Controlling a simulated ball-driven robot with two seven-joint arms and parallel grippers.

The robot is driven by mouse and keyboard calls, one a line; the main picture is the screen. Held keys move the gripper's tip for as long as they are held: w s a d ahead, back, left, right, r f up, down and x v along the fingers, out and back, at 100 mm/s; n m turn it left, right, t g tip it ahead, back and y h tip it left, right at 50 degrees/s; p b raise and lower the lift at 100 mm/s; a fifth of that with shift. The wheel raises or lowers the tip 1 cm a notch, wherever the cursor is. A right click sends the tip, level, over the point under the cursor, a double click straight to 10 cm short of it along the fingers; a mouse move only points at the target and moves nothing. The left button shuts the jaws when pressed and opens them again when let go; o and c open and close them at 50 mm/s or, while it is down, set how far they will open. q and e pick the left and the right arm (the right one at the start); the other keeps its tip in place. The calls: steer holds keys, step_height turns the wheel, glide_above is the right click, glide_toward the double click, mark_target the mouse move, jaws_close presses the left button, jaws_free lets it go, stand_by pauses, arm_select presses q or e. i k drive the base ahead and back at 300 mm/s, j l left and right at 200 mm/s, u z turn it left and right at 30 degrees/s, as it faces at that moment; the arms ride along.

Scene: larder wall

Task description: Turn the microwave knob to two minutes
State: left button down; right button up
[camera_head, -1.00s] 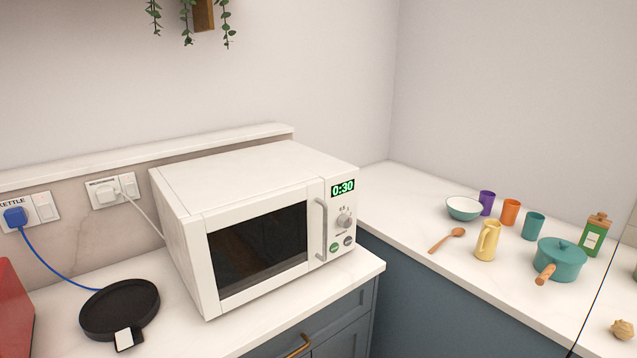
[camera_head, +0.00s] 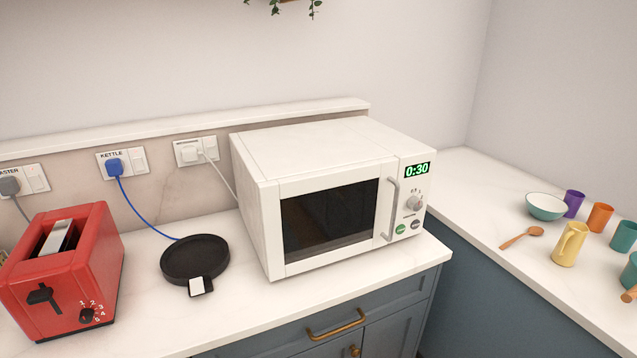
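The white microwave (camera_head: 330,190) stands on the left counter with its door shut. Its green display (camera_head: 417,170) reads 0:30. The grey round knob (camera_head: 414,203) is below the display, right of the vertical door handle (camera_head: 390,209). A green button (camera_head: 401,229) and a dark button (camera_head: 416,225) sit below the knob. Neither of my grippers shows in the head view.
A red toaster (camera_head: 64,270) and a black kettle base (camera_head: 195,258) stand left of the microwave. On the right counter are a white-teal bowl (camera_head: 546,207), a wooden spoon (camera_head: 522,237), a yellow jug (camera_head: 569,244) and cups. A drawer with a brass handle (camera_head: 336,324) is below.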

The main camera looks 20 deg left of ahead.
mark_target(414, 203)
steer(key=i+l+u, duration=0.1)
steer(key=l, duration=0.25)
steer(key=i+l+u, duration=0.1)
steer(key=i+l, duration=0.2)
steer(key=i+l+u, duration=0.1)
steer(key=l, duration=0.4)
steer(key=i, duration=0.05)
